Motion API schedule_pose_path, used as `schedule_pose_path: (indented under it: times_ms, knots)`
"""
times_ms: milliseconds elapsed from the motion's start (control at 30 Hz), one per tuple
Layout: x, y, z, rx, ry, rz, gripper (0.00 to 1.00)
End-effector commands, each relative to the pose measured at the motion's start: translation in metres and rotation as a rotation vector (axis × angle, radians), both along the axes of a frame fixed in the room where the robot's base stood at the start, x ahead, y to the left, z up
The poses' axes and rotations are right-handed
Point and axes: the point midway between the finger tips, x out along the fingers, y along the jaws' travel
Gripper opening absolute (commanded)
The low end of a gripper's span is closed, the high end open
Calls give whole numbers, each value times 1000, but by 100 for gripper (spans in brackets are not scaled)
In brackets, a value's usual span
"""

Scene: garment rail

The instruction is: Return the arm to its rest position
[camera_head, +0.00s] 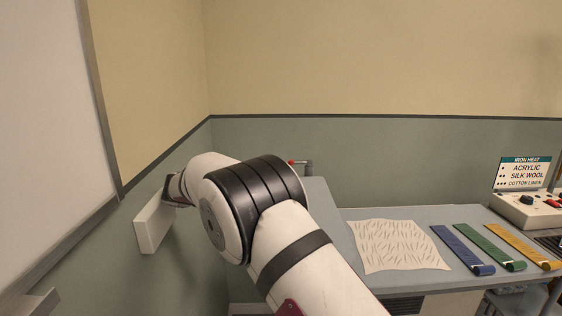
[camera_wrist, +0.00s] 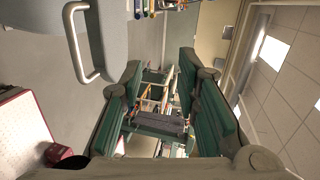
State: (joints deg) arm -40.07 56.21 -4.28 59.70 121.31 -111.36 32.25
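My arm reaches from the bottom of the head view up and to the left. My gripper's end is mostly hidden behind the arm's own joint in that view. In the wrist view my gripper (camera_wrist: 160,72) is open, its two green-padded fingers apart. I see nothing held between them, only distant background.
A grey table (camera_head: 345,214) at the right holds a patterned cloth (camera_head: 398,245), blue (camera_head: 463,249), green (camera_head: 491,247) and yellow (camera_head: 522,246) strips, and an iron-heat sign (camera_head: 523,173). A white block (camera_head: 152,222) is at the left. A metal handle (camera_wrist: 78,45) shows in the wrist view.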

Motion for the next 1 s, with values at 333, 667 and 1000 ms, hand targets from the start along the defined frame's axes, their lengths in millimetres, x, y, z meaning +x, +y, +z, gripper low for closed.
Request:
schedule_pose_path:
  times_ms: [333, 667, 1000]
  knots:
    - [45, -35, 48, 11, -69, 174, 29]
    - [113, -86, 159, -43, -141, 594, 29]
    - [106, -97, 276, -279, 2, 1245, 29]
